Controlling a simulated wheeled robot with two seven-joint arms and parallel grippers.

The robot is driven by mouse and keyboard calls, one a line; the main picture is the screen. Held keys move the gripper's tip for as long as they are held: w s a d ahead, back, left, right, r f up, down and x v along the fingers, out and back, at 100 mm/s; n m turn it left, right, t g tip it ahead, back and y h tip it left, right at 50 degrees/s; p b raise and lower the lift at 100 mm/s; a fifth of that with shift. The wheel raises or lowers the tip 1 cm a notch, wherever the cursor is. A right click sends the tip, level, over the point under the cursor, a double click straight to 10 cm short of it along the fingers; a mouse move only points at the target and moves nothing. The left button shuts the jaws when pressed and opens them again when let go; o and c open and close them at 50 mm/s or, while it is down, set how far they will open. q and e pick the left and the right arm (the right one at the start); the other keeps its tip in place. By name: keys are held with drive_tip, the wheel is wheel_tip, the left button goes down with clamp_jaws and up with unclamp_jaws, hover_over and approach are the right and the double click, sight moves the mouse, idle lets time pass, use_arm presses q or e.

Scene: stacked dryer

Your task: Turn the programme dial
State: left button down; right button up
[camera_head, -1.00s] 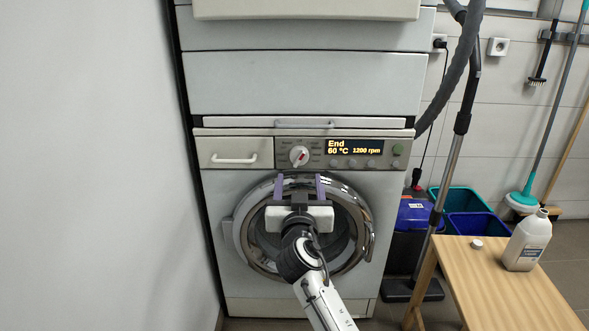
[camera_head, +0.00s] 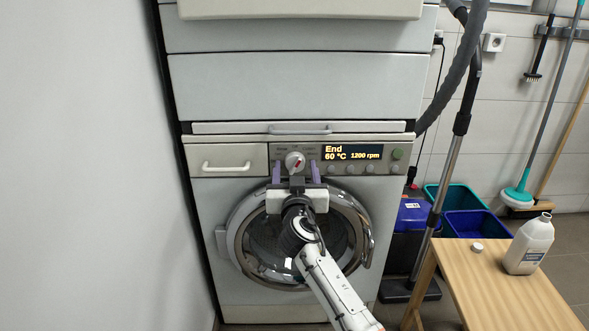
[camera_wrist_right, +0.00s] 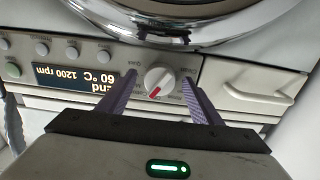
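The programme dial (camera_head: 295,161) is a round white knob with a red mark on the washer's control panel, left of the lit display (camera_head: 352,152), which reads "End 60 °C 1200 rpm". My right gripper (camera_head: 296,169) is open just below and in front of the dial, its purple fingers apart. In the right wrist view the dial (camera_wrist_right: 159,79) shows between and beyond the two fingertips of the right gripper (camera_wrist_right: 159,76). I see no contact there. The red mark points to the lower left in that upside-down view. My left gripper is not in view.
The washer door (camera_head: 236,245) with its chrome ring lies below the panel. The detergent drawer (camera_head: 226,168) is left of the dial. A wooden table (camera_head: 490,290) with a white bottle (camera_head: 529,246) and a cap stands at the right. A vacuum hose hangs beside the machine.

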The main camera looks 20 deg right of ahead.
drive_tip(key=c, duration=1)
drive_tip(key=shift+n, duration=1.3)
drive_tip(key=shift+d+n, duration=0.1)
drive_tip(key=shift+n, duration=1.6)
drive_tip(key=o, duration=1.1)
drive_tip(key=shift+c, duration=0.2)
